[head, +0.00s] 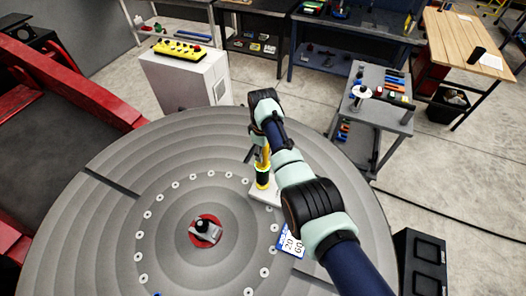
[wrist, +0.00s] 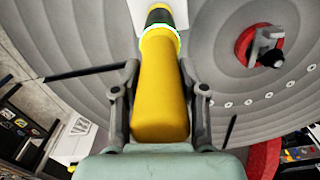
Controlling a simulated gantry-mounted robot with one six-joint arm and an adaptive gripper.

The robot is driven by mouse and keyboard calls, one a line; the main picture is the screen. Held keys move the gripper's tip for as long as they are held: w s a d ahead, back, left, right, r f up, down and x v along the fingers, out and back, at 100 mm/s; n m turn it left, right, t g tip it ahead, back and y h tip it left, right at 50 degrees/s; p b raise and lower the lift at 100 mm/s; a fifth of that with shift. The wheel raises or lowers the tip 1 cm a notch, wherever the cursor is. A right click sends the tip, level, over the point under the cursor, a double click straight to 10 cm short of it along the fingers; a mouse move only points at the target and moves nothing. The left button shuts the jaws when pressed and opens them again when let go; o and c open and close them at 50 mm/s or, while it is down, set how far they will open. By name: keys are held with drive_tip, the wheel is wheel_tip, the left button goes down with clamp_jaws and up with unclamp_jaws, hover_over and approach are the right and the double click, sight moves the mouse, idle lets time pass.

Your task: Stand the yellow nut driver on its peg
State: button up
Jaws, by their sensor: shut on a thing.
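The yellow nut driver (wrist: 160,95) is held upright between the fingers of my gripper (wrist: 160,110). In the head view its yellow part (head: 263,160) shows just below my gripper (head: 261,146). Beyond its yellow handle is a pale bright ring, then a dark section (wrist: 160,17) with a green band. In the head view this dark section (head: 262,177) stands over a white plate (head: 262,193) on the round grey table. No separate peg can be made out, and I cannot tell whether the lower end touches the plate.
The round grey tilting table (head: 110,220) carries a red hub with a clamp (head: 205,231) left of the plate. A blue-and-white number card (head: 291,242) lies near the plate, beside my arm. A white cabinet with a yellow control box (head: 180,48) and a grey cart (head: 375,105) stand behind.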

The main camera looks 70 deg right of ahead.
sight(263, 163)
drive_tip(key=shift+f+b, duration=1.2)
drive_tip(key=shift+f, duration=0.3)
drive_tip(key=o, duration=1.3)
drive_tip(key=shift+o, duration=0.3)
drive_tip(key=shift+o, duration=0.2)
drive_tip(key=shift+f, duration=0.1)
drive_tip(key=o, duration=0.4)
drive_tip(key=shift+o, duration=0.2)
